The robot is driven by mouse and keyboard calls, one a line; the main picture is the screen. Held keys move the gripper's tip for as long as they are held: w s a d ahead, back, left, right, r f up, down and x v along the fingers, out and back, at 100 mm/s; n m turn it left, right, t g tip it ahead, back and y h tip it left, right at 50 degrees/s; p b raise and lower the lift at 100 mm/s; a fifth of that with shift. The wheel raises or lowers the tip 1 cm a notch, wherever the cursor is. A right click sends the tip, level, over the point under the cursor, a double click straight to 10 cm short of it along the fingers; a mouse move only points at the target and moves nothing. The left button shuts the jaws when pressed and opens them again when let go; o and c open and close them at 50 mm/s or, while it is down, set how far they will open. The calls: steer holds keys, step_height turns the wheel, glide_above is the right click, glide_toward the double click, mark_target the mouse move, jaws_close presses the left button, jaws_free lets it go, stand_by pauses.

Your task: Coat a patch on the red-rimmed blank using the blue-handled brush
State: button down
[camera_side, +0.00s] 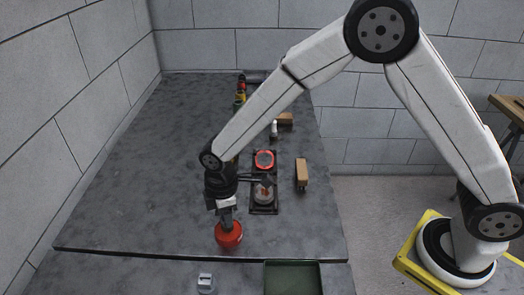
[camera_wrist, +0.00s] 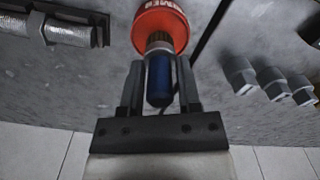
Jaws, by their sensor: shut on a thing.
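My gripper (camera_side: 226,212) is low over the table near its front edge, by a red can (camera_side: 228,235). In the wrist view my gripper (camera_wrist: 160,72) is shut on the blue-handled brush (camera_wrist: 159,80), its ferrule end toward the red can (camera_wrist: 160,22), which has partly visible white lettering. The bristle tips are hidden, so I cannot tell whether they touch the can's contents. The red-rimmed blank (camera_side: 264,160) lies on a dark holder to the right of and behind my gripper. A greyish disc with a reddish middle (camera_side: 264,195) sits in front of it.
A wooden-backed block (camera_side: 302,173) stands right of the discs, with another (camera_side: 285,118) farther back. A green tray (camera_side: 292,279) and a small grey item (camera_side: 206,283) are at the front. Several metal bolts (camera_wrist: 271,82) show in the wrist view. The table's left side (camera_side: 130,190) is clear.

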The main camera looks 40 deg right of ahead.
steer(key=shift+f, duration=0.6)
stand_by(1.9)
steer(key=shift+r, duration=3.6)
steer(key=s+d+m, duration=0.1)
steer(key=d+m, duration=1.2)
steer(key=d, duration=0.7)
steer(key=shift+s+d+f, duration=0.15)
steer(key=shift+s+f, duration=0.15)
steer(key=shift+s, duration=0.1)
steer(key=shift+w, duration=0.15)
